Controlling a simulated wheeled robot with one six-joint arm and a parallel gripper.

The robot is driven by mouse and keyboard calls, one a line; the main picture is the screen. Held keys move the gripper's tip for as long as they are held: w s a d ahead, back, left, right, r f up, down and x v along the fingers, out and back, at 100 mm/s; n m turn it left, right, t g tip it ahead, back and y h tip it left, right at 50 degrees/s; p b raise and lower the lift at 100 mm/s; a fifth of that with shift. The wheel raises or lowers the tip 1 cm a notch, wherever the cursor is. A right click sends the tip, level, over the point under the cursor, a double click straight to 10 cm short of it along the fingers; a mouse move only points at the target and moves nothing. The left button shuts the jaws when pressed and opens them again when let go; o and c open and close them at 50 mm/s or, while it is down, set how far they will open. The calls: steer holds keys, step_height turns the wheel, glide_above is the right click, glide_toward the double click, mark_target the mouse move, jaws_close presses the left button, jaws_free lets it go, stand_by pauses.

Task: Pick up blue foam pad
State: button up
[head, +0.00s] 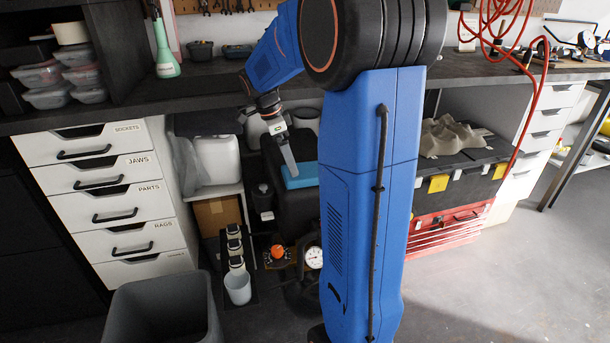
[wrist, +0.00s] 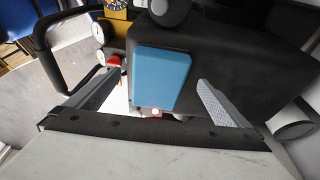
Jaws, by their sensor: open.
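The blue foam pad (wrist: 161,78) is a flat light-blue rectangle. It lies on top of a black case, and its whole face shows between my fingers in the wrist view. In the head view the blue foam pad (head: 300,175) is partly hidden by my blue arm. My gripper (wrist: 158,95) is open, with one finger to each side of the pad and nothing between them that I can see held. In the head view my gripper (head: 287,160) hangs beside the pad's left end. I cannot tell whether a finger touches the pad.
The black case (wrist: 235,70) bears the pad under the workbench (head: 120,108). White drawers (head: 105,190) stand at the left, with a grey bin (head: 160,308) in front. Open floor lies at the right.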

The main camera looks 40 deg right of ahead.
mark_target(306, 170)
steer(key=d, duration=0.1)
steer(key=s+d, duration=0.1)
steer(key=d, duration=0.1)
steer(key=shift+s+d, duration=0.4)
steer(key=shift+x, duration=2.55)
steer(key=c, duration=0.9)
